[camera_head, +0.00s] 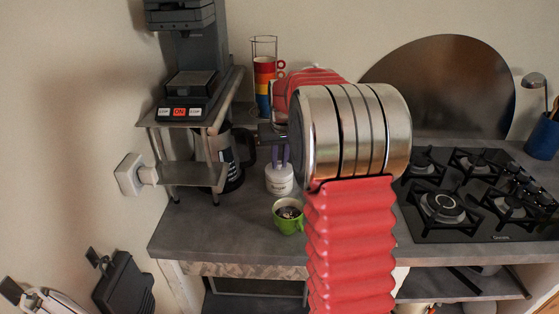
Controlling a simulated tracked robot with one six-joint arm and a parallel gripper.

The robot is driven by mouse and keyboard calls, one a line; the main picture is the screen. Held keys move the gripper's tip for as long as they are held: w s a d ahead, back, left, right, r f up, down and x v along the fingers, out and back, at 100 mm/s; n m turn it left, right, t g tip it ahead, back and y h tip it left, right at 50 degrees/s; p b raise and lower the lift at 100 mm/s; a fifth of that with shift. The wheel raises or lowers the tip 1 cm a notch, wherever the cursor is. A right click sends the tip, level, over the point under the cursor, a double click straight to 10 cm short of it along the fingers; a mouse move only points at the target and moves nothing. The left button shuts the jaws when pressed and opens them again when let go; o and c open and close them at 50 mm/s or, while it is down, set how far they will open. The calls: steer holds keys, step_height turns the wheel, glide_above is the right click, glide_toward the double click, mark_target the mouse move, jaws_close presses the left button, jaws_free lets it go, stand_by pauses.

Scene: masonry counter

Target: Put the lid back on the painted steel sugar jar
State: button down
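A small white jar (279,181) with dark lettering, which looks like the sugar jar, stands upright on the grey counter, left of my red arm. My gripper (280,162) points down right over the jar, with two pale purple fingers at its top. A whitish top part, perhaps the lid, shows at the fingertips. I cannot tell whether it rests on the jar or is held just above it. The fingers are too small in view to show whether they grip it. My arm hides the counter to the right of the jar.
A green mug (288,221) stands close in front of the jar. A dark kettle (236,165) is to its left, by a metal shelf (190,172) under a coffee machine (190,70). Stacked colored cups (264,80) stand behind. A black gas hob (470,200) is at right.

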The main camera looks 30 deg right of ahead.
stand_by(0.7)
steer(key=c, duration=1.1)
jaws_free()
steer(key=shift+r, duration=0.1)
steer(key=shift+r, duration=3.45)
jaws_close()
steer(key=shift+f, duration=2.75)
